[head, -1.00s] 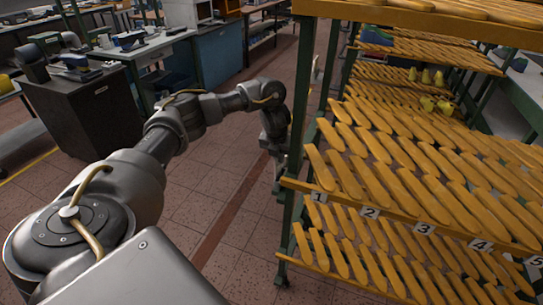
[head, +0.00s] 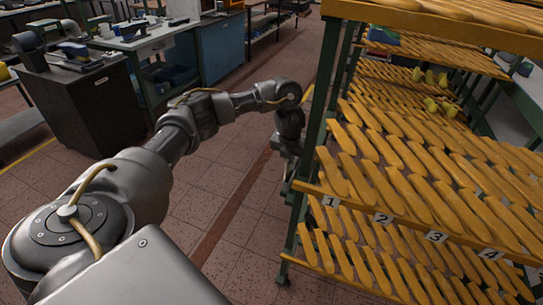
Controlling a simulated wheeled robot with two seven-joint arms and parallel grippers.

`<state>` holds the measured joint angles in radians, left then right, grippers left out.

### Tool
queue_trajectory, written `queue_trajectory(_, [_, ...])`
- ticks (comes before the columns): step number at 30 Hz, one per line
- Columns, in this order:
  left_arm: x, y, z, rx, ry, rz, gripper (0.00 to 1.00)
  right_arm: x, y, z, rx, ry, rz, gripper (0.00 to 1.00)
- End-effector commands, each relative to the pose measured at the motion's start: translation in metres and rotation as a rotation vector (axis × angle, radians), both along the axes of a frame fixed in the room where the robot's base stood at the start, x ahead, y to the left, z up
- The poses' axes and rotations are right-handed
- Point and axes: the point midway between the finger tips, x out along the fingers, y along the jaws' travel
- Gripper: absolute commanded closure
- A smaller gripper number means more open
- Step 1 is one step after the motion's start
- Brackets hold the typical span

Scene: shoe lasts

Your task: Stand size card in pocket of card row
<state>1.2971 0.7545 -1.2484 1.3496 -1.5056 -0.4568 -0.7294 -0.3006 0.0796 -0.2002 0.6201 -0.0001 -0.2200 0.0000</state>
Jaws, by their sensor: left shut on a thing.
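The card row (head: 409,226) is the yellow front rail of a rack shelf at the right. My right gripper is out of view.
The rack's green post (head: 314,130) stands close beside my left gripper. A dark cabinet (head: 85,105) and workbenches stand at the back left. The tiled floor (head: 235,225) between is clear.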

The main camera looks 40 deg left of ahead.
Motion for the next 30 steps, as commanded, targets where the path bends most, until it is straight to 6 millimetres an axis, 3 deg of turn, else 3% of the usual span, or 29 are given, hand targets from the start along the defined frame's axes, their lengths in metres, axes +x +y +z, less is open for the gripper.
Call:
queue_trajectory(1, [0.005,-0.015,0.006,-0.011,-0.012,-0.011,1.0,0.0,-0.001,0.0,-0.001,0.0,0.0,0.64])
queue_trajectory(6, [0.005,-0.021,0.01,0.002,-0.011,-0.019,1.0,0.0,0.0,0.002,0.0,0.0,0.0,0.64])
queue_trajectory(23, [-0.002,-0.026,0.007,0.021,-0.001,-0.034,1.0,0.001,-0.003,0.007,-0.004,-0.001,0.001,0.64])
queue_trajectory(30, [-0.006,-0.015,0.014,0.025,0.002,-0.039,1.0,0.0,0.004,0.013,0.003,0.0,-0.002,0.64])
